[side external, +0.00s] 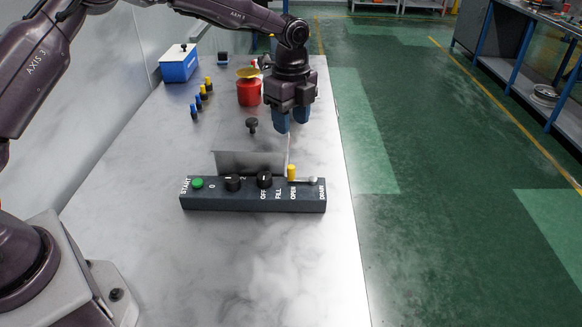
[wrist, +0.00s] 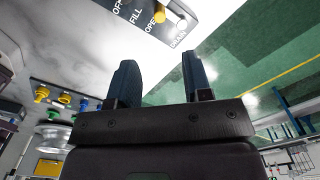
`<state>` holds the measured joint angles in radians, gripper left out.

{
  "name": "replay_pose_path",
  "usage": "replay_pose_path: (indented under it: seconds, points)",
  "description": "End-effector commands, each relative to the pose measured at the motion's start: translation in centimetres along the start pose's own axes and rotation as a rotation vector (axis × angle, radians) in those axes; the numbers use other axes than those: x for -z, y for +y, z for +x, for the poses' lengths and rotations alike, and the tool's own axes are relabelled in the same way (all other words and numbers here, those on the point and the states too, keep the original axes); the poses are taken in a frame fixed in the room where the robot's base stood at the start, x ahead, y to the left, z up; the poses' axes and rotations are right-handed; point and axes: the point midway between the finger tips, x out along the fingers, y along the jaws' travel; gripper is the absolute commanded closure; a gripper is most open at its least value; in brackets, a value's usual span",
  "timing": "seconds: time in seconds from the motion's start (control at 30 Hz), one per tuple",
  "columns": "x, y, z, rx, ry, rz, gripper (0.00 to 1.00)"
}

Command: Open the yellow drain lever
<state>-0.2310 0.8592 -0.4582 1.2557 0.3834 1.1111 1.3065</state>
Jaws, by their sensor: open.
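The yellow drain lever (side external: 291,172) is on the right part of a dark control panel (side external: 215,202). Its yellow handle stands upright above the OPEN label, and a grey metal arm runs right to a rounded end above DRAIN. My gripper (side external: 291,128) points down behind and above the panel, apart from the lever. In the wrist view its two blue fingers (wrist: 158,60) are spread with nothing between them.
The panel also bears a green START button (side external: 197,183) and two black knobs (side external: 264,180). A grey box with a black knob (side external: 251,125) stands behind it. A red container (side external: 249,92), small coloured pegs and a blue box (side external: 179,63) stand farther back. The table front is clear.

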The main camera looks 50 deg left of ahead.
Motion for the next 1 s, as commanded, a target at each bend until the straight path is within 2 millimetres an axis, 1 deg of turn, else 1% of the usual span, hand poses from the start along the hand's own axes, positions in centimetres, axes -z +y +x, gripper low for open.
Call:
replay_pose_path:
  seconds: [0.17, 0.5, 0.6, 0.7, 0.8, 1.0]
  points:
    - [0.0, 0.1, 1.9, -0.005, 0.000, 0.010, 0.55]
    - [0.1, 0.1, 8.9, -0.005, 0.001, 0.009, 0.55]
    - [0.1, 0.1, 10.6, -0.004, 0.001, 0.009, 0.55]
    - [0.0, 0.1, 11.8, -0.003, 0.000, 0.008, 0.55]
    - [0.0, 0.1, 12.5, -0.001, 0.000, 0.007, 0.55]
    - [0.0, 0.0, 12.9, 0.001, 0.000, 0.007, 0.55]
